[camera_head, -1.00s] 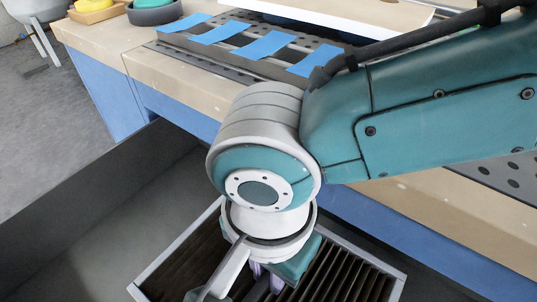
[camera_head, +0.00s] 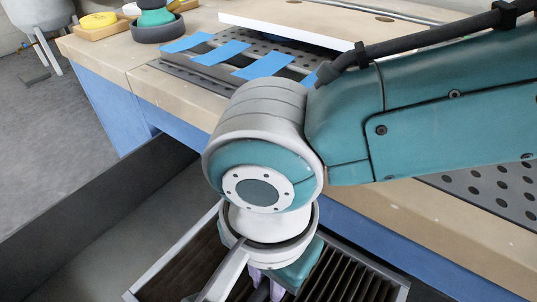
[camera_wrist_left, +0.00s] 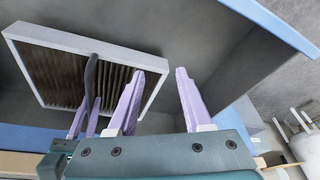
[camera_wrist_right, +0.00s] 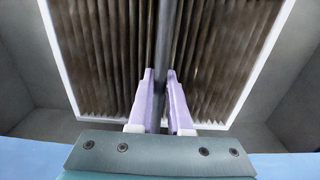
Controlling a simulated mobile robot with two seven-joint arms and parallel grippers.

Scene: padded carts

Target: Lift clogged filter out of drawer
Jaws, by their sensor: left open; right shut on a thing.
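The clogged filter (camera_head: 392,291) is a pale square frame around brown, dirty pleats. It is over the grey drawer (camera_head: 95,215), partly hidden by my right arm. My right gripper (camera_wrist_right: 160,72) is shut on the dark handle bar (camera_wrist_right: 168,30) across the filter; its purple fingers also show low in the head view (camera_head: 262,283). The left wrist view shows the filter (camera_wrist_left: 55,38) within the drawer walls; I cannot tell whether it touches the drawer bottom. My left gripper (camera_wrist_left: 158,72) is open and empty, apart from the filter.
A bench (camera_head: 195,105) with a wooden top and blue sides stands behind the drawer. It holds a perforated plate with blue strips (camera_head: 263,66), a white panel (camera_head: 290,27) and a dark round dish (camera_head: 158,29). Open floor (camera_head: 35,120) lies at left.

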